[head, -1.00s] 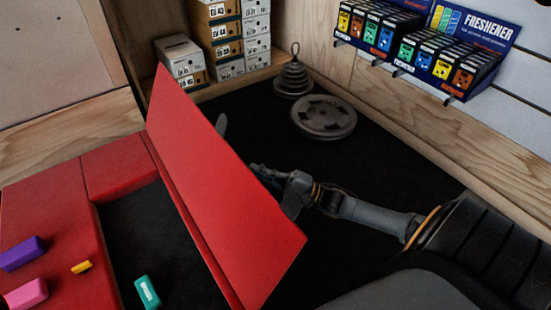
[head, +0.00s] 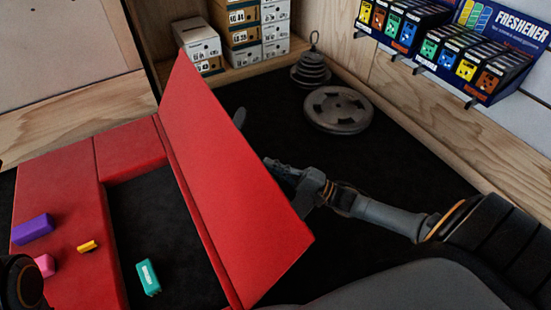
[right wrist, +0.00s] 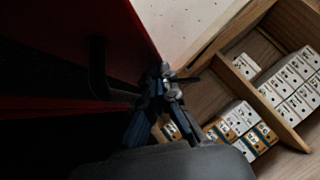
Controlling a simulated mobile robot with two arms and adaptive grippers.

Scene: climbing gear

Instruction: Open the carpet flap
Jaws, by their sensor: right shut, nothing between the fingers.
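The red carpet flap (head: 220,160) stands raised and tilted along its hinged edge, beside a dark recess (head: 160,235) framed by red padding. My right gripper (head: 272,165) is shut and empty on the flap's right side, partly hidden by its edge. Its fingers (right wrist: 163,85) also show in the right wrist view, close to the flap's red face (right wrist: 100,20). I cannot tell whether they touch it. A dark curved handle (right wrist: 97,68) is on that face. My left gripper's fingers are not visible.
A teal block (head: 148,277) lies in the recess. Weight plates (head: 338,109) and stacked boxes (head: 243,37) stand at the back. Dark floor right of the flap is mostly clear.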

